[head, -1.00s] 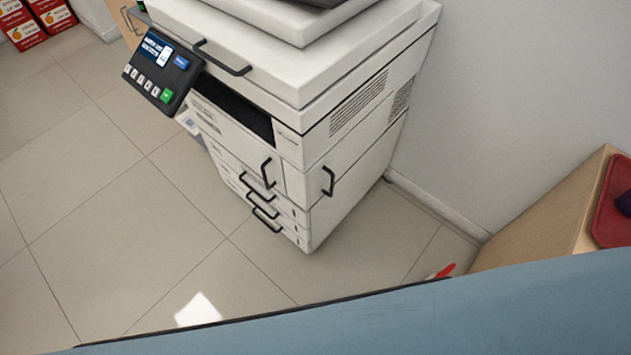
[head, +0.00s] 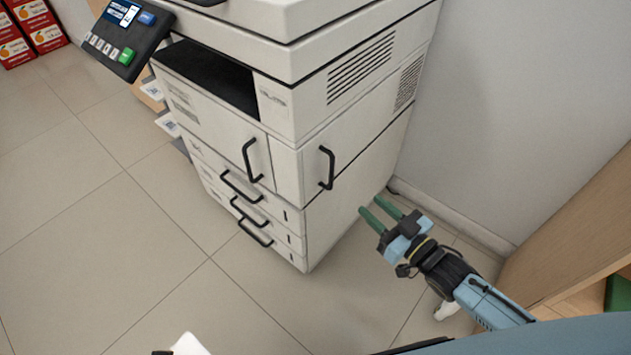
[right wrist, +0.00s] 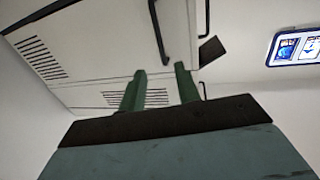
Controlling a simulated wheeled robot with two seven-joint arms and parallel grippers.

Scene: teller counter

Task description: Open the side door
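The white copier (head: 285,110) stands in the middle of the head view. Its side door (head: 365,150), on the right-hand face below the vents, looks closed. A black bar handle (head: 326,168) is at the door's near edge. My right gripper (head: 371,206) is to the right of the handle and lower in the picture, apart from it. Its two green fingers are spread with nothing between them. In the right wrist view the open fingers (right wrist: 160,72) point toward the copier's vented panel (right wrist: 85,65), and a black handle (right wrist: 158,30) shows above them. My left gripper is not in view.
Other black handles are on the copier's front door (head: 252,160) and drawers (head: 240,187). A control panel (head: 122,35) juts out at upper left. A wall (head: 500,110) and wooden furniture (head: 580,230) bound the right side. The tiled floor (head: 100,240) at left is clear.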

